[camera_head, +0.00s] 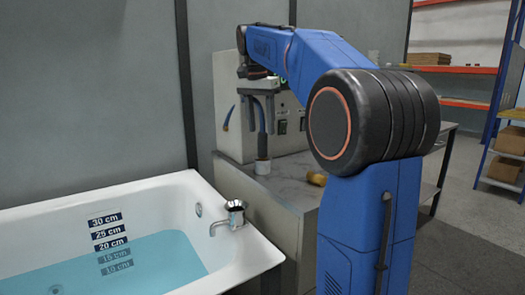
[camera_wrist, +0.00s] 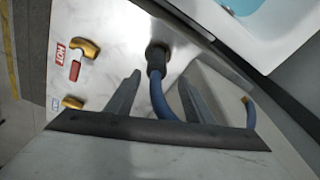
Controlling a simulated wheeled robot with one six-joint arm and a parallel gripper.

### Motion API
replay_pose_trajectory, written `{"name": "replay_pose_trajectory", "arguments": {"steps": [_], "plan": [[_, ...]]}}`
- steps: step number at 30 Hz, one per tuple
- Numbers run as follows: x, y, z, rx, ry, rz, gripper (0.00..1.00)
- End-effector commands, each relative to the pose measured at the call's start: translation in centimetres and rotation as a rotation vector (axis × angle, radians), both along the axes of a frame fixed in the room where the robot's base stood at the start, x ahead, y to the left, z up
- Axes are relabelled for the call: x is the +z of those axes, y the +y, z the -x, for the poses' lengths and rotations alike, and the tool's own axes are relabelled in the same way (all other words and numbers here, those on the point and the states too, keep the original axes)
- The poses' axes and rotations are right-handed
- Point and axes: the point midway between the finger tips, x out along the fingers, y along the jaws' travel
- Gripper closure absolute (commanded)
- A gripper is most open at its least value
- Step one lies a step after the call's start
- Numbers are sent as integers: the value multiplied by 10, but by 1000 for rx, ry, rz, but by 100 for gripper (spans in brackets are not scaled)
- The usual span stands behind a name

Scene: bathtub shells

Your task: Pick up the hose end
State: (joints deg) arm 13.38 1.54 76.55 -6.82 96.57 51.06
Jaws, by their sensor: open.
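A blue hose (camera_wrist: 158,97) runs between the two fingers of my gripper (camera_wrist: 160,92). Its dark end (camera_wrist: 156,61) points away from my palm, toward the counter. In the head view my gripper (camera_head: 263,112) points down, with the blue hose (camera_head: 262,145) hanging below it to a small pale cup-like piece (camera_head: 263,168) on the counter. The fingers are open, one on each side of the hose, with gaps showing in the wrist view. Another blue stretch with a brass-coloured tip (camera_wrist: 245,100) shows right of the fingers. Part of the hose is hidden behind my palm.
Brass-coloured fittings (camera_wrist: 87,48) and a HOT label (camera_wrist: 61,55) are on the pale surface. A brass-coloured piece (camera_head: 317,179) lies on the grey counter (camera_head: 290,185). A white bathtub (camera_head: 255,245) with water and a tap (camera_head: 235,214) stands left of it. A control box (camera_head: 230,75) is behind.

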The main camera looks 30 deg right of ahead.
Motion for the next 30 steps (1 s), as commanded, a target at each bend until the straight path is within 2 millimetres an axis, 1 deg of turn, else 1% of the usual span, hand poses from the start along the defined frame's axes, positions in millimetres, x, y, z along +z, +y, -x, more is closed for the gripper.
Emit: {"name": "replay_pose_trajectory", "arguments": {"steps": [5,10,14,18,23,24,26,27,30], "plan": [[-11,-1,3,0,0,0,52],[-35,-3,8,0,3,-1,52],[-49,-5,6,0,2,0,52],[-54,-6,5,0,0,0,52],[-54,-6,5,0,0,0,52],[-54,-6,5,0,0,0,54],[-54,-6,5,0,0,0,69],[-54,-6,5,0,0,0,78],[-54,-6,5,0,0,0,100]]}}
